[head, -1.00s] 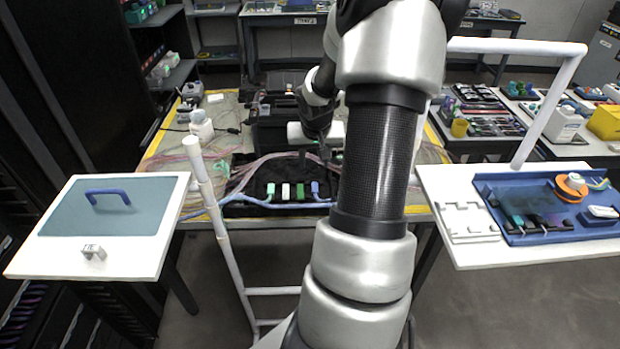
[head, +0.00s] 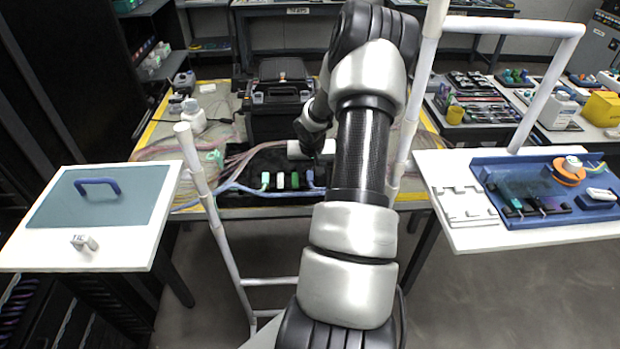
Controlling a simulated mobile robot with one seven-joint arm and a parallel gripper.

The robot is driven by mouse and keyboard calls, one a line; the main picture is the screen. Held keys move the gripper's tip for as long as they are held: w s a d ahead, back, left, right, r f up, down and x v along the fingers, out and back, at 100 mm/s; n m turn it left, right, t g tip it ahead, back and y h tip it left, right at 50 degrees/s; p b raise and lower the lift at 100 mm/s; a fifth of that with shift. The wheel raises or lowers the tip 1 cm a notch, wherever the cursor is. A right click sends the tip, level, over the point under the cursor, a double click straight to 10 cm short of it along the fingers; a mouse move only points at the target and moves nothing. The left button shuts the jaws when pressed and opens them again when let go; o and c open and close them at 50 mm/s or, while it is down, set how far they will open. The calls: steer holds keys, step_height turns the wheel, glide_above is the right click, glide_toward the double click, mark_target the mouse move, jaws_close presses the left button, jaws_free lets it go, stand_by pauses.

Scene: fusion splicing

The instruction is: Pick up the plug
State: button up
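Several small plugs stand in a row on a black mat (head: 240,197) on the middle table: a pale green one (head: 265,180), a white one (head: 281,180), a green one (head: 295,180) and a blue one (head: 310,178). Cables run to the row. I cannot tell which one is the task's plug. My gripper (head: 319,160) points down just behind and above the right end of the row, near the blue plug. It is small, dark and partly hidden by my arm, so its fingers and any contact are unclear.
A black case (head: 278,118) stands behind the mat, with a white bottle (head: 193,115) to its left. A white side table (head: 130,252) is at left. A blue tray (head: 545,222) with an orange spool (head: 568,172) is at right. White posts (head: 205,200) rise between the tables.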

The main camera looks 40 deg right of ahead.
mark_target(310, 177)
steer(key=shift+x, duration=1.2)
jaws_close()
steer(key=shift+r, duration=0.1)
step_height(310, 177, up, 10)
steer(key=p, duration=0.1)
